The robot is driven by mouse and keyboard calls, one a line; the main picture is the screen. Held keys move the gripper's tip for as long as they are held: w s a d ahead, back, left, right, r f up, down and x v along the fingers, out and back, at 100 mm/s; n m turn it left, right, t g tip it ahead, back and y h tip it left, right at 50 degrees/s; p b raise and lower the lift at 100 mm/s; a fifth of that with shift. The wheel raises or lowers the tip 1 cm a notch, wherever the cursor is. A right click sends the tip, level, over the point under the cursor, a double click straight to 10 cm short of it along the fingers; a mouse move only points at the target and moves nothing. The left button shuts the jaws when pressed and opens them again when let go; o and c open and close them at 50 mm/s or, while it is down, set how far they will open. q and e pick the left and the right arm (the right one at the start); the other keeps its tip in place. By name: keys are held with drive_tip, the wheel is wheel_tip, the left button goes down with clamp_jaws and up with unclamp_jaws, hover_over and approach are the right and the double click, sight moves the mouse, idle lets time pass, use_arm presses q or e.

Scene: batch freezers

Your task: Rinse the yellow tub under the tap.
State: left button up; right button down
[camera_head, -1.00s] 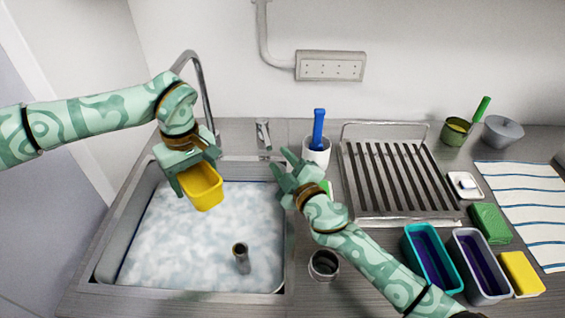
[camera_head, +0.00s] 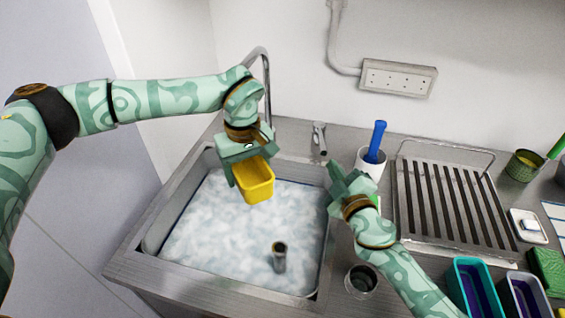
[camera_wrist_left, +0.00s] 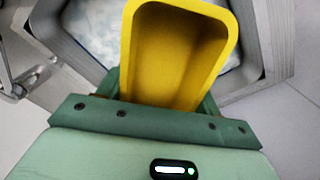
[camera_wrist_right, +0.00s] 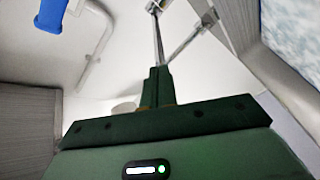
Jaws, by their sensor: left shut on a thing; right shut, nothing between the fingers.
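My left gripper (camera_head: 246,163) is shut on the yellow tub (camera_head: 257,186) and holds it above the foamy water of the sink. In the left wrist view the tub (camera_wrist_left: 172,60) shows its hollow inside, which looks empty. The tap (camera_head: 266,85) arches up behind my left wrist; its spout end is hidden by my arm, and I see no running water. The tap's lever (camera_head: 319,138) stands on the counter right of it. My right gripper (camera_head: 346,180) is shut and empty over the sink's right rim; its closed fingers show in the right wrist view (camera_wrist_right: 157,85).
The sink (camera_head: 180,272) holds cloudy water with an upright pipe (camera_head: 279,257). Right of it stand a white holder (camera_head: 371,170) with a blue-handled tool (camera_head: 376,140), a metal cup (camera_head: 360,281), a slatted rack (camera_head: 445,205) and a teal tub (camera_head: 473,290).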

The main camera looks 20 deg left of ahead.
drive_tip(key=s+d+m, duration=0.1)
drive_tip(key=d+m, duration=0.1)
drive_tip(key=m, duration=0.8)
drive_tip(key=s+d+f+m+t+h, duration=0.1)
drive_tip(key=d+m, duration=0.1)
drive_tip(key=m, duration=0.8)
drive_tip(key=s+d+m, duration=0.1)
drive_tip(key=d+m, duration=0.1)
drive_tip(key=m, duration=0.8)
drive_tip(key=shift+d+f+m, duration=0.2)
drive_tip(key=shift+f+m, duration=0.1)
drive_tip(key=shift+f, duration=0.1)
drive_tip(key=shift+d+m+t+h, duration=0.3)
drive_tip(key=shift+m+t, duration=0.1)
drive_tip(key=shift+m, duration=0.4)
approach(321, 138)
drive_tip(key=w+d, duration=0.4)
drive_tip(key=a, duration=0.1)
drive_tip(key=s+a, duration=0.1)
drive_tip(key=a, duration=0.1)
drive_tip(key=shift+s+a+r, duration=0.2)
drive_tip(key=shift+a, duration=0.15)
